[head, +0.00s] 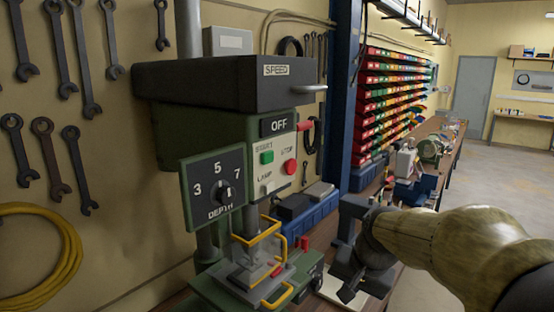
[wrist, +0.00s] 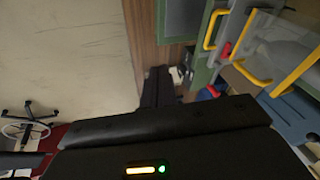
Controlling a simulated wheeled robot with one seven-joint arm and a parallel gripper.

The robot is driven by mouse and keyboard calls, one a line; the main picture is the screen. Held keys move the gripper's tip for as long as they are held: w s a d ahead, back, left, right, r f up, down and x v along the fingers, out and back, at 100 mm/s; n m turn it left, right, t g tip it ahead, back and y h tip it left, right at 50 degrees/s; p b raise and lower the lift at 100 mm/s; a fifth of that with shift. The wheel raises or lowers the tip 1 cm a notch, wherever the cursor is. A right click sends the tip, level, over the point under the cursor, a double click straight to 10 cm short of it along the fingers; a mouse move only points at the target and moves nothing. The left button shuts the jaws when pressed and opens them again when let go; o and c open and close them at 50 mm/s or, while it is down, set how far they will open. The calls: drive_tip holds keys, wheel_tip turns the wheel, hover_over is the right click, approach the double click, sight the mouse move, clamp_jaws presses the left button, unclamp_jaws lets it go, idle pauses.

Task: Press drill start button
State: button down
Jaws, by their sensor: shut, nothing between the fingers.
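The green drill press stands at the left of centre in the head view. Its white panel (head: 272,180) carries the green START button (head: 267,157) and the red STOP button (head: 290,167). The display (head: 279,125) above reads OFF. A depth dial (head: 224,193) sits to the left of the panel, its pointer up. My gripper (head: 348,294) is shut and empty, below and to the right of the panel, apart from the buttons. In the wrist view my gripper (wrist: 158,80) points past the drill's green base; the START button does not show there.
Yellow guard bars (head: 262,243) stand around the drill's work area, left of my gripper. A blue case (head: 310,212) lies behind on the wooden bench. Colored bins (head: 395,95) line the wall beyond the blue post (head: 345,110). The aisle floor at right is open.

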drive_tip(key=a+r+m+y, duration=0.1)
drive_tip(key=a+r+y, duration=0.2)
drive_tip(key=r, duration=1.3)
drive_tip(key=w+a+r+m+t+y, duration=0.1)
drive_tip(key=a+r+y, duration=0.1)
drive_tip(key=r, duration=1.4)
drive_tip(key=shift+a+r+t+y, duration=0.15)
drive_tip(key=shift+a+t+y, duration=0.15)
drive_tip(key=shift+a+y, duration=0.1)
drive_tip(key=p, duration=0.1)
approach(261, 173)
wheel_tip(261, 173, down, 3)
drive_tip(key=s, duration=0.1)
drive_tip(key=w+a+p, duration=0.2)
drive_tip(key=shift+w+a, duration=0.25)
drive_tip(key=shift+w, duration=0.05)
drive_tip(key=shift+r+p, duration=0.1)
drive_tip(key=shift+p, duration=0.25)
